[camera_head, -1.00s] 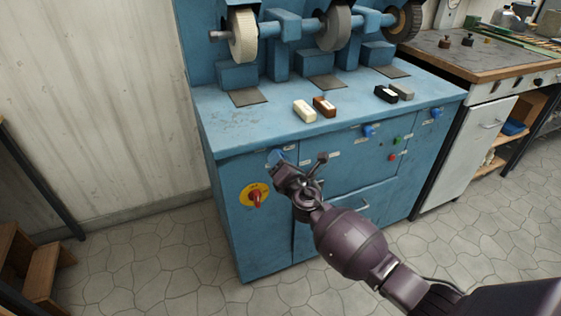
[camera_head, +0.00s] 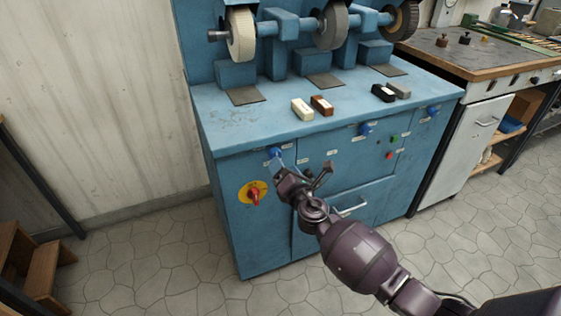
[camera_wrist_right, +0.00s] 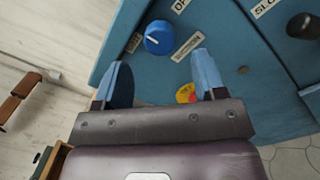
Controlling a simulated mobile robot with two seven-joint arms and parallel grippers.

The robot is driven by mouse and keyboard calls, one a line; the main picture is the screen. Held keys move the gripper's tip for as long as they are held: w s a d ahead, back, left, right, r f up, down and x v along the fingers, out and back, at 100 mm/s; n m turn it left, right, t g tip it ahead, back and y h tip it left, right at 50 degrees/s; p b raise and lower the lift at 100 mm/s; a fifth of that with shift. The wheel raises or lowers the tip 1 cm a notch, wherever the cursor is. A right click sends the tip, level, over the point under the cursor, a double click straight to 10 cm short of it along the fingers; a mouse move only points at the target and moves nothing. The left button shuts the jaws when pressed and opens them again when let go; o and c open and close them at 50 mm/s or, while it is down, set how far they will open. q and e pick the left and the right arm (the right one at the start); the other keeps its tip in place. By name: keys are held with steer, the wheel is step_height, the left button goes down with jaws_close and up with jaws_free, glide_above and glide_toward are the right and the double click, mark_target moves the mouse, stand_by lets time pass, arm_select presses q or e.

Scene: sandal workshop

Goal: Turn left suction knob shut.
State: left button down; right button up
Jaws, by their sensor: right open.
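The left suction knob (camera_head: 274,152) is a blue round knob on the upper left front of the blue grinding machine. It also shows in the wrist view (camera_wrist_right: 160,36), with a short white pointer line on its face and white labels around it. My right gripper (camera_head: 279,168) is just below and in front of this knob in the head view. Its two blue fingers are spread apart in the wrist view (camera_wrist_right: 161,66), with nothing between them. The knob lies beyond the fingertips, apart from them. My left gripper is not in view.
A red switch on a yellow disc (camera_head: 253,194) sits below left of the knob. Two more blue knobs, the middle one (camera_head: 366,129) and the right one (camera_head: 433,110), are farther right. Green and red buttons (camera_head: 389,155) lie between. Small blocks (camera_head: 303,109) rest on the machine top.

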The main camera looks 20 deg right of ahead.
steer(key=s, duration=0.6)
steer(key=shift+s+f, duration=0.2)
steer(key=shift+s, duration=0.1)
steer(key=shift+d, duration=0.1)
